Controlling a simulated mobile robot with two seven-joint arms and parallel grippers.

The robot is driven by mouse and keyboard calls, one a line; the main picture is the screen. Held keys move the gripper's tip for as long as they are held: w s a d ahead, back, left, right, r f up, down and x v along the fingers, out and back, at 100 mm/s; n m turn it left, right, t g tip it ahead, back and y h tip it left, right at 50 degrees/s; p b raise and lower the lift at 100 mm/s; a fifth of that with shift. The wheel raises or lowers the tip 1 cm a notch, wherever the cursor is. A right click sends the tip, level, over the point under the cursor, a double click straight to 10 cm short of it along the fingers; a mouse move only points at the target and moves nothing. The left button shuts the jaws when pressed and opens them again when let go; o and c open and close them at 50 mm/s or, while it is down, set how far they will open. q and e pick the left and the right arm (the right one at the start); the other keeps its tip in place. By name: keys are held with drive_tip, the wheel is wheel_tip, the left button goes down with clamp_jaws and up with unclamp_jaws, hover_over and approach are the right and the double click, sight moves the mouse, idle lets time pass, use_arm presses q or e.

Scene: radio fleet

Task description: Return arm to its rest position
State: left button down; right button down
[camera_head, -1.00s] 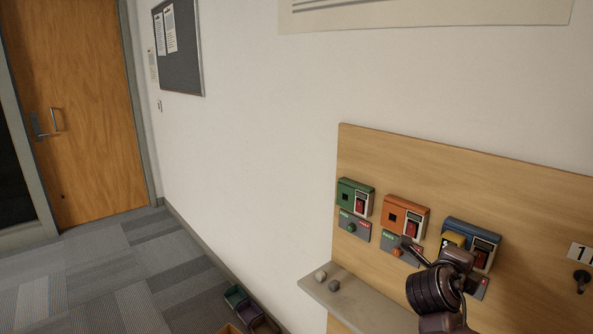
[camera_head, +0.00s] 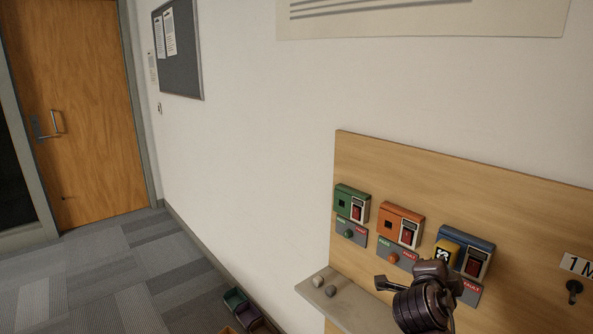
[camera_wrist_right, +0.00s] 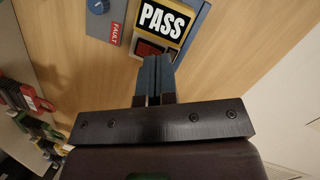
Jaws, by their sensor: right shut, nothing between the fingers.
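My right gripper (camera_head: 382,283) is shut and empty, in front of the board below the orange box. Its two fingers lie together in the right wrist view (camera_wrist_right: 155,76), pointing toward the blue box (camera_wrist_right: 190,22). A yellow PASS tag (camera_wrist_right: 164,20) sits on that box; in the head view the yellow tag (camera_head: 447,250) is at its left part. My right wrist covers part of the panel below the blue box. My left gripper is not in view.
A wooden board (camera_head: 450,185) carries a green box (camera_head: 351,203), an orange box (camera_head: 400,224) and the blue box (camera_head: 466,250). A ledge (camera_head: 340,309) with two small knobs runs below. Small bins (camera_head: 240,306) stand on the floor. A black hook (camera_head: 573,288) is at right.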

drive_tip(key=s+a+f+n+t+y, duration=0.2)
drive_tip(key=a+f+n+t+y, duration=0.35)
drive_tip(key=n, duration=1.35)
drive_tip(key=s+d+f+n+g+y, duration=0.1)
drive_tip(key=s+f+g+y, duration=0.1)
drive_tip(key=s+f, duration=0.9)
drive_tip(key=s+d+f+n+g+y, duration=0.1)
drive_tip(key=s+d+f+g+y, duration=0.1)
drive_tip(key=s+f, duration=0.9)
drive_tip(key=s+g, duration=0.1)
drive_tip(key=s, duration=0.1)
drive_tip(key=shift+s+d, duration=0.25)
drive_tip(key=shift+s, duration=0.05)
drive_tip(key=shift+g, duration=0.25)
